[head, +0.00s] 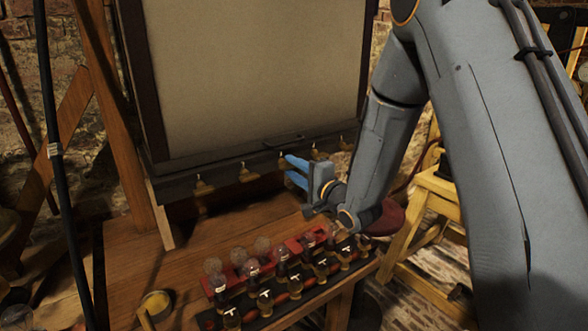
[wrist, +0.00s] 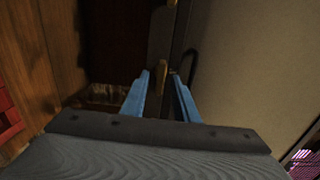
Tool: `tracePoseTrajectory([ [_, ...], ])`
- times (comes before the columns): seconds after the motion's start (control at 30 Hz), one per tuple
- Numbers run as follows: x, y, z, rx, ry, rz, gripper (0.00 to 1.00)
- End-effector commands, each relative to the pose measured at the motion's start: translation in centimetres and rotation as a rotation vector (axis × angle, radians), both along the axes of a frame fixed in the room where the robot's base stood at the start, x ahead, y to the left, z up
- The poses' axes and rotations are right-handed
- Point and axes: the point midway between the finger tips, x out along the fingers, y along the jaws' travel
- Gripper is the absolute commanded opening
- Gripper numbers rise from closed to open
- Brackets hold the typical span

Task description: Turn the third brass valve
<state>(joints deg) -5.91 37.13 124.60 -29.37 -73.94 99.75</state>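A row of small brass valves hangs along the dark lower rail of the big panel. In the head view I see the first (head: 204,186), second (head: 248,172), third (head: 283,161), fourth (head: 315,152) and fifth (head: 345,143), counted from the left. My gripper (head: 290,170) is at the third valve, its blue fingers pointing left toward the rail. In the wrist view my gripper (wrist: 159,76) is open, with a brass valve (wrist: 162,76) between its fingertips and a gap visible beside it. Whether a finger touches the valve is unclear.
Below the rail, a wooden bench (head: 130,255) carries a rack of glass-topped jars (head: 252,268) with dark labelled bottles in front. A red block (head: 300,243) lies among them. A yellow wooden stool (head: 440,185) stands at right. A dark pole rises at left.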

Motion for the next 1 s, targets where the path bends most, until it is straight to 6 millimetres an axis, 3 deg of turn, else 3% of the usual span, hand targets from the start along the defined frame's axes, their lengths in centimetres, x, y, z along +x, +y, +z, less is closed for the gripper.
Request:
tracePoseTrajectory([
  [0.17,-0.5,-0.4,-0.1,0.000,0.000,-0.001,0.27],
  [0.6,-5.7,-4.0,-0.1,0.000,0.000,-0.002,0.27],
  [1.0,-6.5,-4.4,0.0,0.000,0.000,0.000,0.27],
])
